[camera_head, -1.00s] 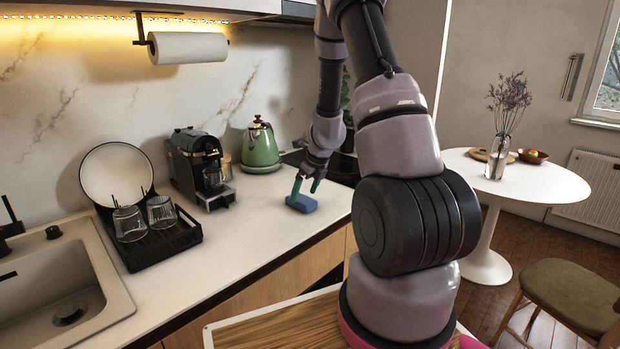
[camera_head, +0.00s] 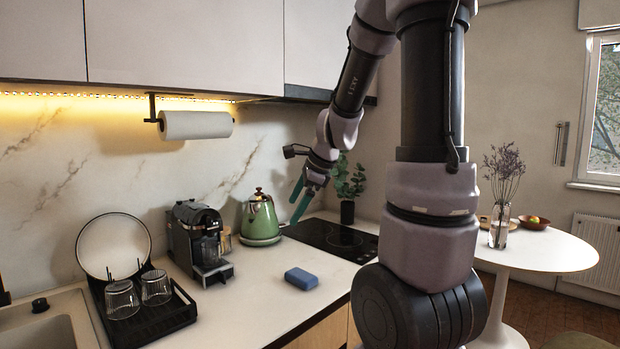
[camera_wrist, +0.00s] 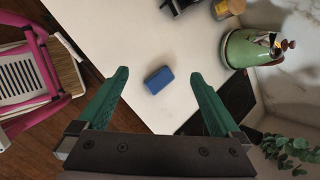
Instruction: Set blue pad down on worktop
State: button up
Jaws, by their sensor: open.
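The blue pad (camera_head: 301,279) lies flat on the white worktop (camera_head: 262,305), near its front edge and left of the black hob. It also shows in the wrist view (camera_wrist: 158,80), resting on the worktop (camera_wrist: 130,30) in the gap between my fingers but well beyond their tips. My gripper (camera_head: 298,205), with green fingers, is raised above the worktop near the green kettle and is apart from the pad. In the wrist view my gripper (camera_wrist: 160,75) is wide open and empty.
A green kettle (camera_head: 261,218), a coffee machine (camera_head: 199,240) and a black dish rack (camera_head: 150,320) with glasses stand along the worktop. A black hob (camera_head: 335,238) and a plant (camera_head: 348,190) are behind the pad. The worktop around the pad is clear.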

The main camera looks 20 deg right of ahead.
jog(key=s+a+r+n+t, duration=0.1)
jog(key=s+a+r+n, duration=0.1)
jog(key=s+r+n, duration=0.3)
jog(key=s+a+r+n+h, duration=0.1)
jog(key=s+a+r+n, duration=0.1)
jog(key=s+r+n, duration=0.4)
jog(key=s+n, duration=0.5)
jog(key=s, duration=0.2)
jog(key=shift+r+n+t, duration=0.2)
jog(key=shift+n+t, duration=0.2)
